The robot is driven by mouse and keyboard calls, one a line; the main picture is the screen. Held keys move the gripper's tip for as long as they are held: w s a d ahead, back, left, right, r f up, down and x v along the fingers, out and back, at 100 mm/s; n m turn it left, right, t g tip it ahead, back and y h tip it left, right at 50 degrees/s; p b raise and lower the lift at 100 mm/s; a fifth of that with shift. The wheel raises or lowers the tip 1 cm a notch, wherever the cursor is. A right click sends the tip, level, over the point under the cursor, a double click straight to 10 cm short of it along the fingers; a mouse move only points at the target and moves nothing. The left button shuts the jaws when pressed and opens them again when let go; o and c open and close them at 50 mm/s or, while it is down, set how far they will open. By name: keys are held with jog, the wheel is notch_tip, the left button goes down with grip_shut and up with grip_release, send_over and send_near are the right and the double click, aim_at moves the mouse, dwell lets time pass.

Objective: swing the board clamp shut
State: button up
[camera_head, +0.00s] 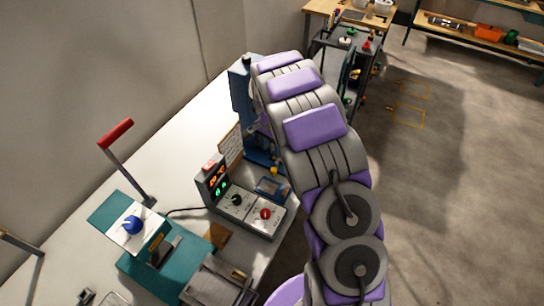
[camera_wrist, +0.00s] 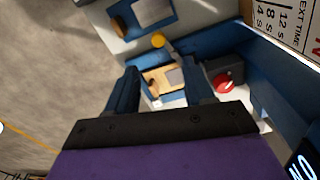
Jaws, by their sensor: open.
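In the wrist view my gripper (camera_wrist: 158,72) is open, with its two dark fingers apart on either side of a small tan board (camera_wrist: 160,84). The board lies in a blue fixture, and nothing is seen gripped. A yellow ball knob (camera_wrist: 158,40), which looks like part of the board clamp, sits just beyond the fingertips. It also seems to show in the head view (camera_head: 273,170), beside the blue machine (camera_head: 242,88). The clamp's arm and hinge cannot be made out. In the head view my purple and grey arm hides the gripper and part of the machine.
A red knob (camera_wrist: 223,82) is right of the fingers, near a blue wall and a printed sign (camera_wrist: 290,22). In the head view a control box (camera_head: 215,180) and a teal press with a red lever (camera_head: 116,134) share the bench. Open floor (camera_head: 450,200) lies right.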

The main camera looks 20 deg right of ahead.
notch_tip(320, 180, up, 6)
jog(key=shift+w+a+f, duration=0.1)
jog(key=shift+w+a, duration=0.05)
dwell(0.6)
jog(key=s+r+n, duration=0.4)
jog(key=s+r, duration=0.7)
jog(key=s, duration=0.5)
jog(key=s+a+r+n, duration=0.1)
jog(key=s+a+n, duration=0.1)
jog(key=s, duration=1.1)
jog(key=s+a+r+n+g, duration=0.1)
jog(key=s+a+n, duration=0.2)
jog(key=s, duration=1)
jog(key=n, duration=0.2)
jog(key=shift+s+n, duration=0.2)
jog(key=shift+n, duration=0.1)
jog(key=shift+o, duration=0.2)
